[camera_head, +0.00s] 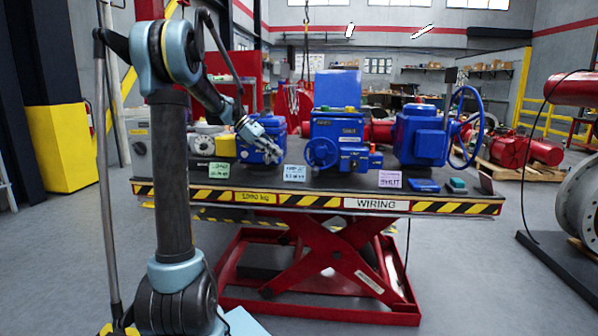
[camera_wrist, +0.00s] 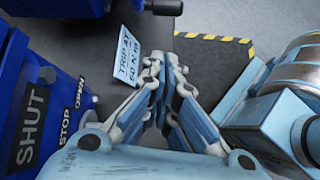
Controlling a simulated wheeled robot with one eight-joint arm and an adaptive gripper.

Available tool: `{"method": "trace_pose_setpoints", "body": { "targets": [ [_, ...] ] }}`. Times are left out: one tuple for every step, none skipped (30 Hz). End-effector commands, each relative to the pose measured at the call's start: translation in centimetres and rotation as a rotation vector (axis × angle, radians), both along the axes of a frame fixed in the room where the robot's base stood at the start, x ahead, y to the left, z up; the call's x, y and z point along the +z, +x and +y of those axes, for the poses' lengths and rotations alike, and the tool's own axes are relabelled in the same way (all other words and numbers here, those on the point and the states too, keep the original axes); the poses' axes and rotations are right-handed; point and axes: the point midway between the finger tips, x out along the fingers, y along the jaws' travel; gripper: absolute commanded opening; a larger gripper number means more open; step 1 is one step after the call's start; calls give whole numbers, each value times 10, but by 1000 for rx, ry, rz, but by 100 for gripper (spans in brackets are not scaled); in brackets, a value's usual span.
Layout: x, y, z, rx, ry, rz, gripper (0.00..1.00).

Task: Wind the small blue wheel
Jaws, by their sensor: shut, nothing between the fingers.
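The small blue wheel (camera_head: 322,153) is on the front left of the middle blue actuator (camera_head: 338,125), upright and facing the table's front edge. My gripper (camera_head: 274,156) is left of the wheel, in front of the left blue actuator (camera_head: 252,154), apart from the wheel. In the wrist view my gripper's (camera_wrist: 161,58) fingers are together with nothing between them. A dark knob or handle (camera_wrist: 163,7) shows at the top edge there; I cannot tell whether it belongs to the wheel.
The large blue wheel (camera_head: 467,127) stands at the right. Cards, including a blue-white one (camera_head: 294,173), stand along the front edge of the lift table (camera_head: 320,200). In the wrist view, a blue housing with SHUT, STOP and OPEN labels (camera_wrist: 40,110) is close on the left.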

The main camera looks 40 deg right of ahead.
Motion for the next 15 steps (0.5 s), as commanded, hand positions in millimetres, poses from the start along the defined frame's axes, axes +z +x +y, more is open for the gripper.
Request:
{"method": "trace_pose_setpoints", "body": {
  "targets": [
    [4,-1,1,27,40,5,0],
    [6,-1,2,42,61,8,0],
    [9,-1,3,61,85,12,0],
    [10,0,3,73,101,13,0],
    [11,0,4,83,113,15,0],
    [12,0,4,93,125,16,0],
    [12,0,4,98,132,18,0],
    [12,0,4,103,137,18,0],
    [11,-1,4,106,140,18,0],
    [10,-1,3,106,141,18,0],
    [8,-2,2,106,141,18,0],
    [6,-4,1,106,142,18,0],
    [3,-6,-1,105,141,19,0],
    [1,-9,-2,104,140,18,0],
    [-3,-12,-5,104,141,18,0]
  ]
}}
